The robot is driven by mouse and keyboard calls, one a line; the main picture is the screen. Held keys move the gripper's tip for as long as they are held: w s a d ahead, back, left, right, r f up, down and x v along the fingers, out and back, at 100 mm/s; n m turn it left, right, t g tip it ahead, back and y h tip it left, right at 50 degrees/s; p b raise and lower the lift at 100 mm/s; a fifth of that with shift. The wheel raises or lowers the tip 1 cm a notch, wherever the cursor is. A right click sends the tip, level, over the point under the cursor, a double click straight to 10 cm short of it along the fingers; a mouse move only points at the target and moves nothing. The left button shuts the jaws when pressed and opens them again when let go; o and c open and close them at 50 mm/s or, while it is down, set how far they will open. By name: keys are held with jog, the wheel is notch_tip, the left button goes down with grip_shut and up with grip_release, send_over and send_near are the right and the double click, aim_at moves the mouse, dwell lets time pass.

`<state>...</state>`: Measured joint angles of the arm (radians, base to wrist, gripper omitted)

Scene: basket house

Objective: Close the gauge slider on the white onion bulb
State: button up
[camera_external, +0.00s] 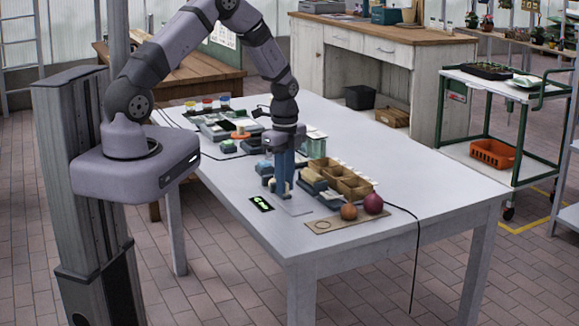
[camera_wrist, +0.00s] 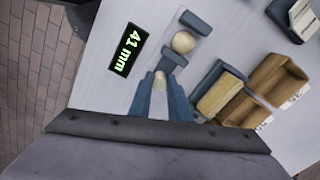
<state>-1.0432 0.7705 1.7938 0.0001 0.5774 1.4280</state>
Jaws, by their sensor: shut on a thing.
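The gauge lies on the table, with a dark jaw block (camera_wrist: 195,25) at the far end of its pale plate and a blue-grey slider (camera_wrist: 173,57) at the near end. The pale onion bulb (camera_wrist: 183,42) sits between the two; I cannot tell whether both touch it. My gripper (camera_wrist: 160,85) has its blue fingers either side of a cream knob (camera_wrist: 159,80) on the slider side and is shut on it. The display (camera_wrist: 127,49) reads 41 mm. In the external view my gripper (camera_external: 284,192) points down, and the bulb is not clearly visible there.
Wooden boxes (camera_wrist: 277,76) stand right of the gauge, beside a cream-topped block (camera_wrist: 220,93). A brown onion (camera_external: 349,211) and a red onion (camera_external: 373,203) rest at a brown board (camera_external: 322,226). Trays and jars crowd the far table. The near left tabletop is clear.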

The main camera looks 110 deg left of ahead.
jog(key=shift+s+a, duration=0.3)
dwell(0.7)
jog(key=o, duration=1.6)
jog(key=shift+c, duration=0.2)
jog(key=shift+r, duration=0.1)
jog(key=shift+r+p, duration=2.85)
jog(key=shift+r, duration=0.6)
